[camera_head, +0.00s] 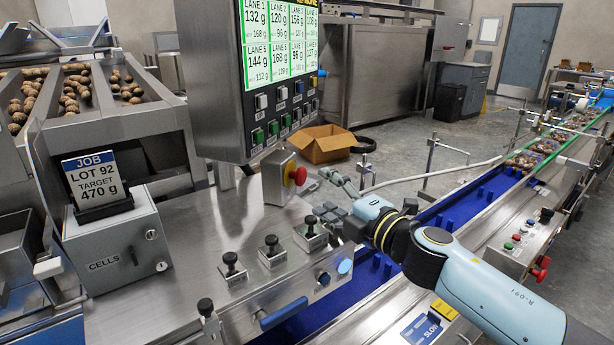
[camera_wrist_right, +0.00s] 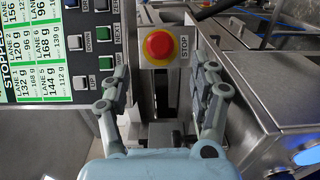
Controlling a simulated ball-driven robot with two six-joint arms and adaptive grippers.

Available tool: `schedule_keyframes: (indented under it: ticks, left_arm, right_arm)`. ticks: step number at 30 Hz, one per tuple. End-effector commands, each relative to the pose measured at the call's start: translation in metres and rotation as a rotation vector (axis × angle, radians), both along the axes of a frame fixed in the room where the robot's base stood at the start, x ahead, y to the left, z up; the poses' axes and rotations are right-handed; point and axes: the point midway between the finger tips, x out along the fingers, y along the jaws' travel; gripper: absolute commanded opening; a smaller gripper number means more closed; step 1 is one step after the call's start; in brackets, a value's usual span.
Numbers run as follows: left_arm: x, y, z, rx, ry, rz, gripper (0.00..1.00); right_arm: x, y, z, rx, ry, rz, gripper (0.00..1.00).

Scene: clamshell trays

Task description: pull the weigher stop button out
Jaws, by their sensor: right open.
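The red stop button (camera_head: 297,175) sits on a yellow plate on the side of a grey box below the display. In the right wrist view the red button (camera_wrist_right: 158,44) shows face on, beside a STOP label. My right gripper (camera_head: 318,193) is open and empty, to the right of the button in the head view. In the right wrist view its fingers (camera_wrist_right: 164,82) are spread wide, with the button centred beyond the gap between them. They look apart from the button. My left gripper is not in view.
The display panel (camera_head: 281,55) with lane weights and several small buttons hangs close by. Black-knobbed levers (camera_head: 272,247) stand on the steel deck below. A blue conveyor (camera_head: 455,205) runs at the right. A cardboard box (camera_head: 322,146) lies on the floor behind.

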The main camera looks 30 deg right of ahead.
Motion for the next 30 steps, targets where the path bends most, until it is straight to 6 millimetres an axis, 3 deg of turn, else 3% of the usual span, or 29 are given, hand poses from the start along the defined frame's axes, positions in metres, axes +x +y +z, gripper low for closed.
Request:
schedule_keyframes:
  ticks: [3, 9, 15, 22, 30]
  left_arm:
    - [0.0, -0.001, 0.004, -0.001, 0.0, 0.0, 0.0]
    - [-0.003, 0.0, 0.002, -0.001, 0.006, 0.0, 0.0]
    - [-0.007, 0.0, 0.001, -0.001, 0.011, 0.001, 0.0]
    - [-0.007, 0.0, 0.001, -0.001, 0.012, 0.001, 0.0]
    - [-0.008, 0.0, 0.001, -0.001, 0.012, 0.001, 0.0]
  right_arm:
    - [0.026, 0.004, 0.002, 0.003, -0.002, -0.001, 0.62]
    - [0.057, 0.008, 0.0, 0.002, 0.0, -0.002, 0.62]
    - [0.069, 0.01, 0.0, 0.002, 0.0, -0.001, 0.62]
    - [0.07, 0.01, 0.0, 0.002, 0.0, -0.001, 0.62]
    - [0.069, 0.01, 0.0, 0.002, 0.0, -0.002, 0.28]
